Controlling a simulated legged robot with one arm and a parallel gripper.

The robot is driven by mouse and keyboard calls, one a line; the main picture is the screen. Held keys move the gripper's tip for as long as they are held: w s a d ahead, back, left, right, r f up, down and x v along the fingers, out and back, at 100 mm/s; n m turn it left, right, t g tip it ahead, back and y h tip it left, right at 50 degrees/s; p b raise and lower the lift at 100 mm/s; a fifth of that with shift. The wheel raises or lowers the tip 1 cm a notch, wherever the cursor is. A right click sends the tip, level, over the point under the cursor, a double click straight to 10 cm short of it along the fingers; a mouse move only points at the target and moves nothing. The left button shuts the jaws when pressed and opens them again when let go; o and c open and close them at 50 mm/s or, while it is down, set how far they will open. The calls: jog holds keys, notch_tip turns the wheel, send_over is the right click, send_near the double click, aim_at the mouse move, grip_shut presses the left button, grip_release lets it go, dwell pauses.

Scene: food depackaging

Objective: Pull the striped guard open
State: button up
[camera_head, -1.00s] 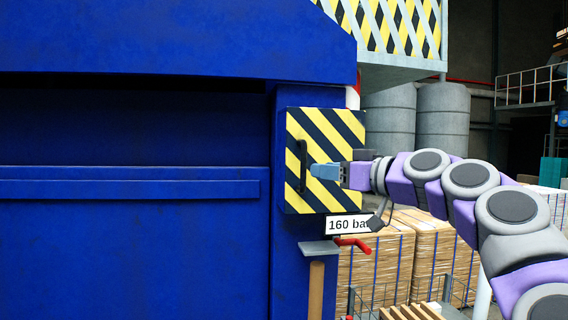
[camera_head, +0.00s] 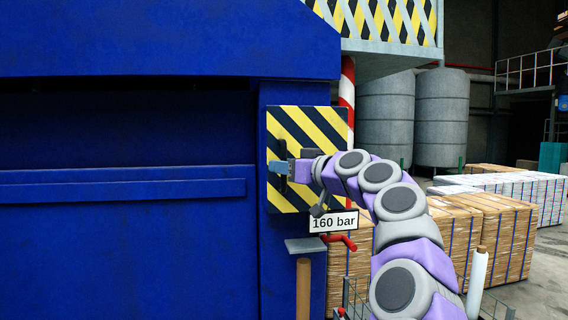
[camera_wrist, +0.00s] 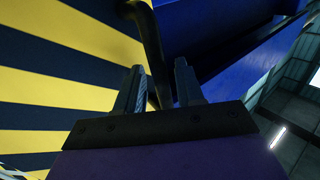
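The striped guard (camera_head: 335,125) is a yellow and black panel on the blue machine's right post, and it looks closed. Its dark vertical handle (camera_head: 284,140) is near the panel's left edge. My gripper (camera_head: 277,167) is at the handle and partly covers it. In the wrist view, the handle (camera_wrist: 150,45) runs down between the two fingers of my gripper (camera_wrist: 157,85). The fingers stand apart with a gap around the handle. The striped guard (camera_wrist: 60,85) fills the left of that view.
The blue machine (camera_head: 120,220) fills the left side. Below the guard are a "160 bar" sign (camera_head: 333,222), a red lever (camera_head: 340,242) and a grey ledge (camera_head: 306,246) above a wooden handle. Wrapped box stacks (camera_head: 490,220) and grey tanks (camera_head: 442,115) stand at the right.

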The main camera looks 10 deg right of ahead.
jog(key=shift+w+d, duration=0.15)
jog(key=shift+d, duration=0.05)
jog(key=shift+w+a, duration=0.1)
jog(key=shift+a, duration=0.7)
jog(key=shift+c, duration=1.6)
jog(key=shift+d, duration=0.5)
jog(key=c, duration=0.3)
jog(key=shift+a, duration=0.1)
grip_shut()
